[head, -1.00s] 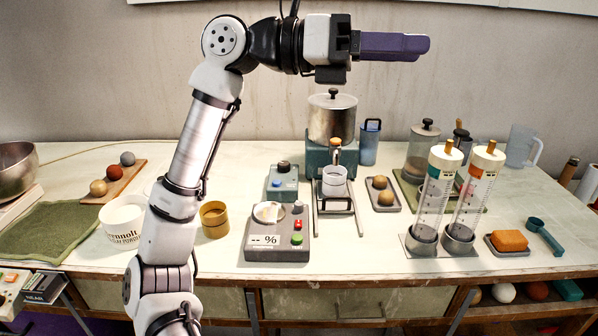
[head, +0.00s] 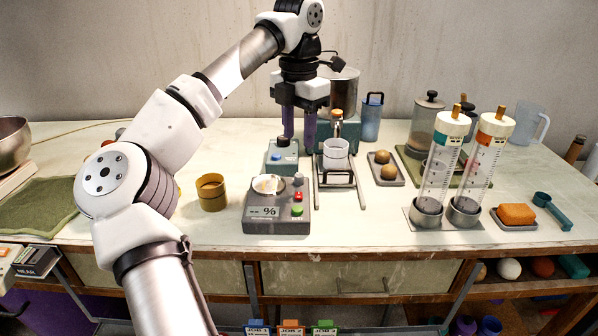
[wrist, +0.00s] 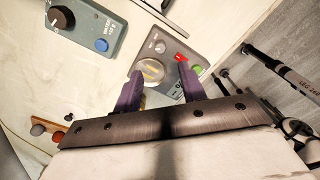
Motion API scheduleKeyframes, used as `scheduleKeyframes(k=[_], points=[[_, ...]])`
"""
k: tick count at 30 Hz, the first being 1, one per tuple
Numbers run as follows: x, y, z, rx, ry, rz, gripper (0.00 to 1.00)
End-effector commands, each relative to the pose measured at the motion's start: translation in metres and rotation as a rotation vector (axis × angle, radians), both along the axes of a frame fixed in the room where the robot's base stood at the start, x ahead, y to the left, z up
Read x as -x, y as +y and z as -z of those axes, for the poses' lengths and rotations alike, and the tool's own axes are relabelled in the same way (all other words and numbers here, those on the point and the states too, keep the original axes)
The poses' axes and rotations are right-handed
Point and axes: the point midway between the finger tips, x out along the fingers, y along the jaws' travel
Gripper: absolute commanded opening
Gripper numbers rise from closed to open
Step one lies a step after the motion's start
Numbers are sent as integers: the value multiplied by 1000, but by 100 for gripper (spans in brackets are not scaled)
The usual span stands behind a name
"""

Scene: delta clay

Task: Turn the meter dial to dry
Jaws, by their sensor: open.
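The grey meter (head: 255,226) stands near the front of the bench, its display reading "-- %". A small dark dial (head: 298,181) sits at its upper right, above a red switch (head: 298,196) and a green button (head: 297,210). A round pan (head: 267,184) is at its upper left. The dial's setting is too small to read. My gripper (head: 299,140) points down behind the meter, open and empty, its purple fingers apart. In the wrist view, the meter (wrist: 180,43) lies beyond my fingertips (wrist: 160,72), with its pan partly between them. The fingers do not appear to touch the dial.
A teal box (head: 283,165) with a black knob and blue button stands just behind the meter. A stand with a white cup (head: 335,150) is to the right. A mustard cup (head: 211,195) is left. Two tall cylinders (head: 440,170) stand farther right.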

Motion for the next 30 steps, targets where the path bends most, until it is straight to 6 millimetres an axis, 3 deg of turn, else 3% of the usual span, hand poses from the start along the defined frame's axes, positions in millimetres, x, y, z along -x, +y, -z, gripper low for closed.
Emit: scheduleKeyframes(k=[6,13,26,30], points=[[1,0,49,3,3,2,41],[0,0,83,3,1,1,41],[0,0,95,2,-1,1,41],[0,0,95,2,-1,1,25]])
